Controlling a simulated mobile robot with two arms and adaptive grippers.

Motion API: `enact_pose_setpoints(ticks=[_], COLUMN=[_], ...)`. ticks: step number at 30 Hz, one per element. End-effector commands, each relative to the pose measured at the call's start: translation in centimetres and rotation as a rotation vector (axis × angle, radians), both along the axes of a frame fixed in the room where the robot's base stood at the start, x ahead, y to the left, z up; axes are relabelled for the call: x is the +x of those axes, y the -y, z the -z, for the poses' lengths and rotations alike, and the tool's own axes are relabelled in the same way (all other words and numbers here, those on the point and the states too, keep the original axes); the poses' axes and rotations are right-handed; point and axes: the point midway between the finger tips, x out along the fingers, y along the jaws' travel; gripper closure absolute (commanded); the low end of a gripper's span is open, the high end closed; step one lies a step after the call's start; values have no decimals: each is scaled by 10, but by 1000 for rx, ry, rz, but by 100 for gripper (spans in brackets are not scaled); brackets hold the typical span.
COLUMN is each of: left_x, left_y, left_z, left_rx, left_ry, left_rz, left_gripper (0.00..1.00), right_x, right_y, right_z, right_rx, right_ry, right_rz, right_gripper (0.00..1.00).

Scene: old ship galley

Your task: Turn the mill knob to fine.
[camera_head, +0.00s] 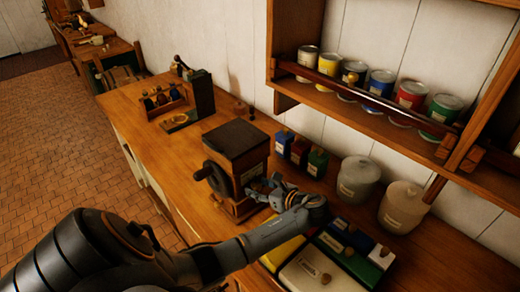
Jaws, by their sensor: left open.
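The mill (235,140) is a dark-topped wooden box standing on the wooden counter. A dark round part with a small knob (203,174) sticks out from its left side; I cannot tell whether this is the setting knob. A pale label (250,174) shows on the mill's face. My left gripper (260,190) is open, with its fingers at the mill's label side, close to or touching it. The fingers hide part of that face, and no fine mark can be read. My right gripper is not in view.
Small labelled boxes (299,152) and two lidded jars (357,180) stand right of the mill. Labelled lidded boxes (310,272) lie below my left wrist. A shelf (325,92) holds several coloured tins. The counter (165,165) left of the mill is mostly clear.

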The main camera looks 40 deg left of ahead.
Motion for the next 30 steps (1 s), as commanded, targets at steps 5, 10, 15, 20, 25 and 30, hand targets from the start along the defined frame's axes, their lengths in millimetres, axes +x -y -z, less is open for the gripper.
enact_pose_setpoints(ticks=[5,10,15,20,25,30], left_x=[0,0,0,-1,-1,-3], left_y=[0,0,0,0,0,0], left_z=[0,0,0,0,0,1], left_rx=[0,0,0,-1,-7,-17], left_ry=[0,0,0,15,73,184], left_rz=[0,0,-1,-1,-1,-1], left_gripper=[48,83,100,100,100,100], right_x=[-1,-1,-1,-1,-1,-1], right_y=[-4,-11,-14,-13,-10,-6], right_z=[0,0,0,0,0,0], right_rx=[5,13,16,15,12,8], right_ry=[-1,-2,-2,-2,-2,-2], right_rz=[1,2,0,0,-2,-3], right_gripper=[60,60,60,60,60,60])
